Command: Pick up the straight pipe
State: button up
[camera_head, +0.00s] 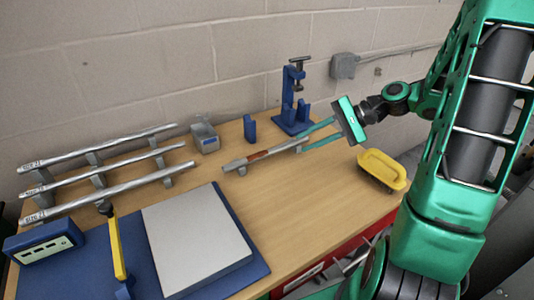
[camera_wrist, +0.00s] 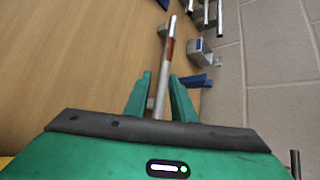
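A straight grey pipe (camera_head: 268,153) with a reddish-brown band lies on small supports on the wooden table. In the wrist view, the pipe (camera_wrist: 168,60) runs up the picture from between my two fingers. My gripper (camera_head: 304,140) is open, with its teal fingers at the pipe's right end. In the wrist view, the gripper (camera_wrist: 160,80) has one finger on each side of the pipe, with a gap visible on the left. I cannot tell whether the right finger touches it. The pipe's near end is partly hidden by the gripper body.
Table before the pipe is clear.

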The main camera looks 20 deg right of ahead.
aim_at(272, 151)
jog(key=shift+w+r, duration=0.15)
jog(key=shift+w, duration=0.1)
jog(key=shift+w+a+y, duration=0.15)
jog(key=shift+a+y, duration=0.05)
jog(key=shift+y, duration=0.1)
jog(key=x, duration=1)
jog(key=shift+w, duration=0.3)
jog(key=shift+d, duration=0.1)
grip_shut()
